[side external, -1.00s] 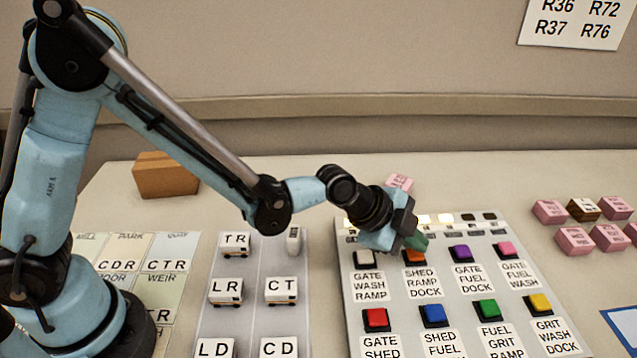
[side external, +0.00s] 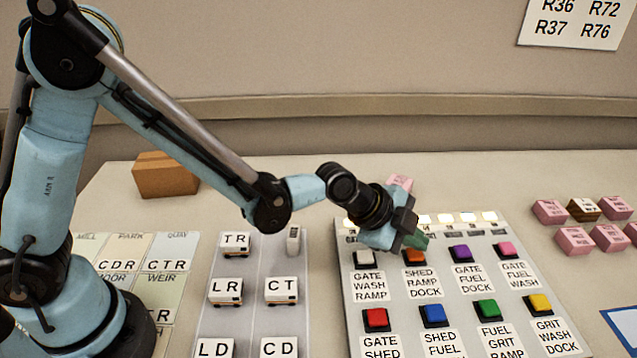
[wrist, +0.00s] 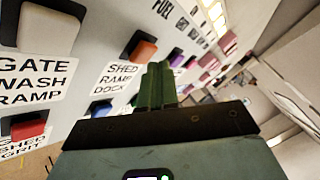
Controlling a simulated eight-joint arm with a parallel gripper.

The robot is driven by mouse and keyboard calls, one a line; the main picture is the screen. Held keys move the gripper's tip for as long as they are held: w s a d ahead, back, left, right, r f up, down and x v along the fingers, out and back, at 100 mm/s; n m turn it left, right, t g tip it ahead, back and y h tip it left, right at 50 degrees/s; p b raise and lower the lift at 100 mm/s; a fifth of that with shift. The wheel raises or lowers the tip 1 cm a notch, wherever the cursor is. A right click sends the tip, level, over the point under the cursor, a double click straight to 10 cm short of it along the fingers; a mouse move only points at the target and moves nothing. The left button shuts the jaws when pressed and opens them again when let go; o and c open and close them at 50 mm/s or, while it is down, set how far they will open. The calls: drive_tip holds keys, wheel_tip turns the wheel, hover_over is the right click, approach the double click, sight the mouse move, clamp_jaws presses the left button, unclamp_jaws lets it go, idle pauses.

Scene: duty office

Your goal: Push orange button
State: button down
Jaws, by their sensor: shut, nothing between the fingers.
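The orange button (side external: 414,257) sits in a black base in the panel's back row, above the label SHED RAMP DOCK. It also shows in the wrist view (wrist: 143,49), left of and beyond the fingertips. My gripper (side external: 418,241) is shut and empty. Its green fingers show just behind and above the orange button in the side view. In the wrist view the green fingers (wrist: 157,68) stand over the panel, beside the button. A gap shows there between fingertips and button.
White (side external: 366,258), purple (side external: 460,252) and pink (side external: 505,248) buttons share the back row. Red (side external: 376,317), blue (side external: 434,313), green (side external: 487,308) and yellow (side external: 540,302) buttons are in front. A strip of lit lamps (side external: 446,218) lies behind. Pink blocks (side external: 575,241) lie at right.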

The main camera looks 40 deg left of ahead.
sight(409, 254)
drive_tip(key=shift+r, duration=0.1)
drive_tip(key=shift+r, duration=2.9)
drive_tip(key=shift+a, duration=0.1)
drive_tip(key=s+a+r+n+y, duration=0.1)
drive_tip(key=s+a+n+y, duration=0.2)
drive_tip(key=s+a+n, duration=0.5)
drive_tip(key=s+a+r+n+y, duration=0.2)
drive_tip(key=s+a+n, duration=0.6)
drive_tip(key=a, duration=0.8)
drive_tip(key=shift+a+r+n+y, duration=0.25)
drive_tip(key=shift+a+n+y, duration=0.15)
